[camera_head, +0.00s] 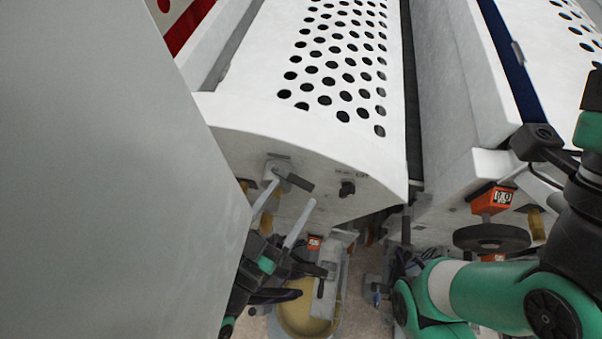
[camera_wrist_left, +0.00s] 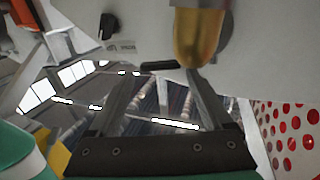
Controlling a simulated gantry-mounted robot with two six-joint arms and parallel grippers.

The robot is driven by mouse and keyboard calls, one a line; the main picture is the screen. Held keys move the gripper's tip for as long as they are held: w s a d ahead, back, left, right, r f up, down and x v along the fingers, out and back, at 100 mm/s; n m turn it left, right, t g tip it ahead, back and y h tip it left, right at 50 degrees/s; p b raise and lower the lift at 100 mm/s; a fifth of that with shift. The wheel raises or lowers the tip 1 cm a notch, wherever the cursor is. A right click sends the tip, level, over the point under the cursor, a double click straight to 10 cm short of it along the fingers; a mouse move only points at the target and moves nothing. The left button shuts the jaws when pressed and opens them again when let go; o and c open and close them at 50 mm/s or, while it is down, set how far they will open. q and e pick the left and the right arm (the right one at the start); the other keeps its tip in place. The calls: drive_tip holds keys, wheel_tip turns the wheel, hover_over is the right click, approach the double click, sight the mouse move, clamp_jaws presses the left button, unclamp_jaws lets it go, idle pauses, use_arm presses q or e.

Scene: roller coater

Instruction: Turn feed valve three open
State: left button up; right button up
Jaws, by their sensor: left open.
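A valve with a black lever handle (camera_head: 293,180) and a grey metal body (camera_head: 277,166) is on the curved end of the white machine in the head view. In the left wrist view the black handle (camera_wrist_left: 160,66) lies beside a brass cylindrical fitting (camera_wrist_left: 196,38). My left gripper (camera_head: 290,193) is open, its two pale fingers pointing up toward the lever. In the left wrist view the left gripper (camera_wrist_left: 156,76) has its fingertips on either side of the handle, with nothing visibly clamped. No readable label shows which valve is number three.
A black knob (camera_head: 347,188) is on the same end panel. A yellowish basin (camera_head: 303,314) lies below my left gripper. A large grey panel (camera_head: 100,190) blocks the left side.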

sight(298, 185)
use_arm(q)
drive_tip(key=x, duration=0.5)
clamp_jaws()
idle(0.3)
